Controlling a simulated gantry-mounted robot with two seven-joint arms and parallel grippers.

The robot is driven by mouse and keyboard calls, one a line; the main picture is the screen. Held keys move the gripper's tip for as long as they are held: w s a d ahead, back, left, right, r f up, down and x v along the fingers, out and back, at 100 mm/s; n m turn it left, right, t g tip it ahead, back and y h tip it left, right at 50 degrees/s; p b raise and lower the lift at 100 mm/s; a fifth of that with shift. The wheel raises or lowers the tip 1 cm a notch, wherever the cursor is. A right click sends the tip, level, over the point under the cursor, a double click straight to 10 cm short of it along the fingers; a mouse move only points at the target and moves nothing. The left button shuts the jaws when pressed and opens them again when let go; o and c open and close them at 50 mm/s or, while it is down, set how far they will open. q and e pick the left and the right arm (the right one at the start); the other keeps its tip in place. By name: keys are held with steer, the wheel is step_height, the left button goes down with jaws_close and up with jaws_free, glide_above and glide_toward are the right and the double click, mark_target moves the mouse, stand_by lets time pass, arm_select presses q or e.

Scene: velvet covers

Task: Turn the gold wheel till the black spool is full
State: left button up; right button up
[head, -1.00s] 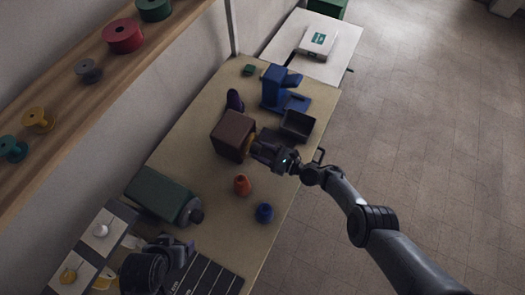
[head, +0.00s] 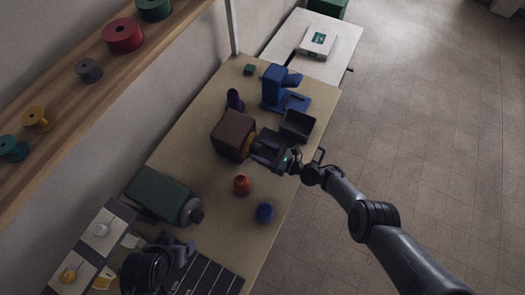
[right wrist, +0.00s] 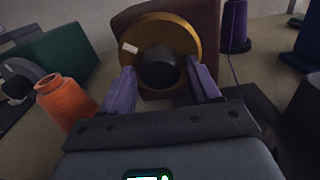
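The gold wheel (right wrist: 184,37) is a round disc on the face of a brown box (head: 229,132); a dark round hub (right wrist: 160,70) stands out from its middle. In the head view only a sliver of the wheel (head: 249,148) shows. My right gripper (right wrist: 163,84) is open, its purple fingertips either side of the hub with gaps visible. I cannot tell whether the hub is the black spool; no other clear black spool shows. A purple thread cone (right wrist: 235,24) stands beside the box, its thread running down. My left gripper (head: 184,250) is at lower left, its fingers unclear.
A green machine (head: 160,194) is nearer the wall. Bare table (head: 215,185) lies between.

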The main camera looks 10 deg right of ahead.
steer(key=shift+o, duration=0.7)
steer(key=shift+s+d, duration=0.25)
steer(key=shift+d, duration=0.15)
steer(key=p+v, duration=0.3)
steer(key=v, duration=0.7)
steer(key=shift+a, duration=0.1)
